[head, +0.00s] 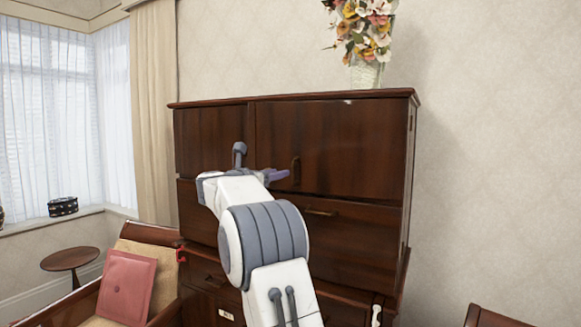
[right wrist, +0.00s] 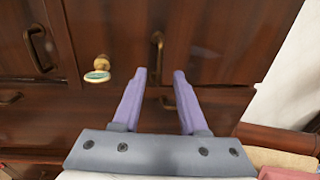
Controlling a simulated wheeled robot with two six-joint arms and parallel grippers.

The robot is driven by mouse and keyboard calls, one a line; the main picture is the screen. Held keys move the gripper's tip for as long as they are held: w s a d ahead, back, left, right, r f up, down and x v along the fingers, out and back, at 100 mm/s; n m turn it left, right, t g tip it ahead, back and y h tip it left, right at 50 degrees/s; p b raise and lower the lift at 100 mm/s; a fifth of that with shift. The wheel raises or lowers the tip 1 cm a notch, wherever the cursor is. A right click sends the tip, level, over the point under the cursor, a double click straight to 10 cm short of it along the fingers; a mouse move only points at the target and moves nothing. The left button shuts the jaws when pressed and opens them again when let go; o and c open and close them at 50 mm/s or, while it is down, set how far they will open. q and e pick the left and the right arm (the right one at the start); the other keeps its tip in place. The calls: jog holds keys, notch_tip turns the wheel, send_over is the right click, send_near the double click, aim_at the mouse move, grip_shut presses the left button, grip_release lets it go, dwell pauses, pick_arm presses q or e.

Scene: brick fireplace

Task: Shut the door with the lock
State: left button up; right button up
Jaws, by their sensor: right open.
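A dark brown wooden cabinet (head: 330,125) stands against the wall, with upper doors and lower drawers. In the right wrist view, a brass knob-like lock with a pale green round face (right wrist: 98,70) sits on a door panel (right wrist: 112,35). A vertical handle (right wrist: 157,52) is right of the lock, and another handle (right wrist: 40,48) is left of it. My right gripper (right wrist: 160,76) is open and empty, with purple fingers before the cabinet front. It also shows in the head view (head: 279,175), close to the upper door handle (head: 295,170). Contact cannot be told. My left gripper is out of view.
A vase of flowers (head: 366,74) stands on the cabinet top. A chair with a pink cushion (head: 127,287) is at lower left, beside a small round table (head: 70,259). Another wooden piece (head: 490,317) shows at lower right. The wall right of the cabinet is bare.

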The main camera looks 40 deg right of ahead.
aim_at(290, 169)
jog(key=shift+p+x, duration=1.6)
jog(key=shift+x, duration=2.1)
grip_shut()
